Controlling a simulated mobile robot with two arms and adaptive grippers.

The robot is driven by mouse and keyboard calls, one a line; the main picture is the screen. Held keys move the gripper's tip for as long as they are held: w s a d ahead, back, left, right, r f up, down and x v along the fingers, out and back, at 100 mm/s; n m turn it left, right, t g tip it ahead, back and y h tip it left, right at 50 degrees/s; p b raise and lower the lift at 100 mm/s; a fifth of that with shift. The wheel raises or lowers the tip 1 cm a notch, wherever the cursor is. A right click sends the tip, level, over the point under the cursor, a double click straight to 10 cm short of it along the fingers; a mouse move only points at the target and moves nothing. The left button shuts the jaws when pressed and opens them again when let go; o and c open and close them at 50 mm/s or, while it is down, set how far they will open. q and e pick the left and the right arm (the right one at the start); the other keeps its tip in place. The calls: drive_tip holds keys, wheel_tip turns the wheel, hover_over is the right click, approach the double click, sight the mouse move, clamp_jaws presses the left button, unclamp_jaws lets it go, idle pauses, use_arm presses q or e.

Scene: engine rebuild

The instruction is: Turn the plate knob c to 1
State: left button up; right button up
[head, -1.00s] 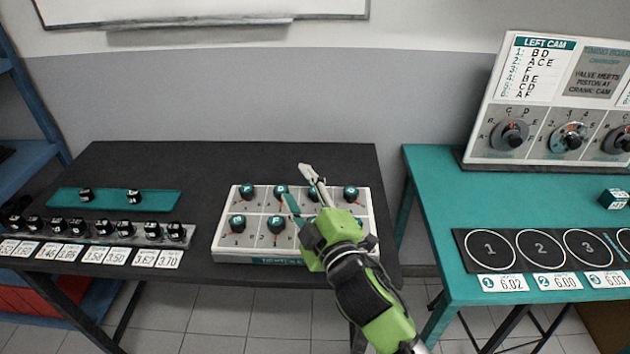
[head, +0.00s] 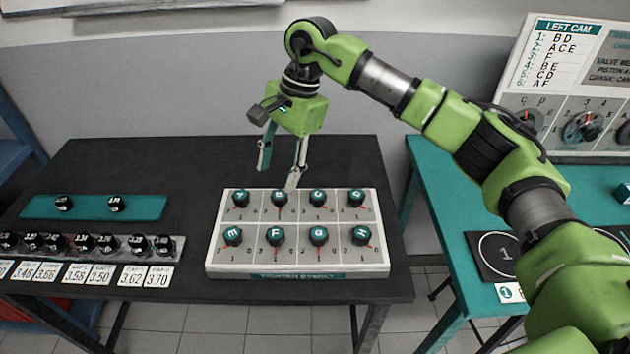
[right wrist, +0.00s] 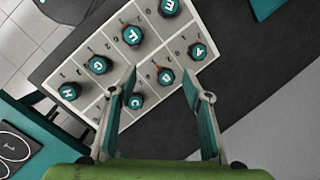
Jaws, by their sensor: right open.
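The light grey plate (head: 214,262) on the black table carries two rows of dark knobs with teal lettered caps. Knob C (head: 317,197) is third from the left in the back row, and it also shows in the right wrist view (right wrist: 134,101), near the left finger. Its red pointer is too small to read. My right gripper (head: 279,174) is open and empty, pointing down over the back edge of the plate, near knob B (head: 279,198). In the right wrist view, knob B (right wrist: 165,76) appears between the fingertips. My left gripper is out of view.
Neighbouring knobs A (head: 240,198), D (head: 356,198) and G (head: 318,236) stand close by. A teal strip (head: 90,207) and a row of labelled black pieces (head: 82,243) lie at left. A teal table (head: 452,250) with a dial panel stands right.

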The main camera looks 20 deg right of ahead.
sight(318, 194)
drive_tip(key=w+d+r+h, duration=0.2)
drive_tip(key=d+r+h, duration=0.1)
drive_tip(key=d, duration=0.6)
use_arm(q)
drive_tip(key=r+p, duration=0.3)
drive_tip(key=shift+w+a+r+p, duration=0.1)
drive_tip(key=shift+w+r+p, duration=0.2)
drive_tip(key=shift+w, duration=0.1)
use_arm(e)
wheel_tip(318, 194, down, 13)
drive_tip(key=shift+s+f, duration=0.1)
drive_tip(key=shift+f, duration=0.1)
drive_tip(key=shift+a, duration=0.1)
drive_tip(key=c, duration=1.1)
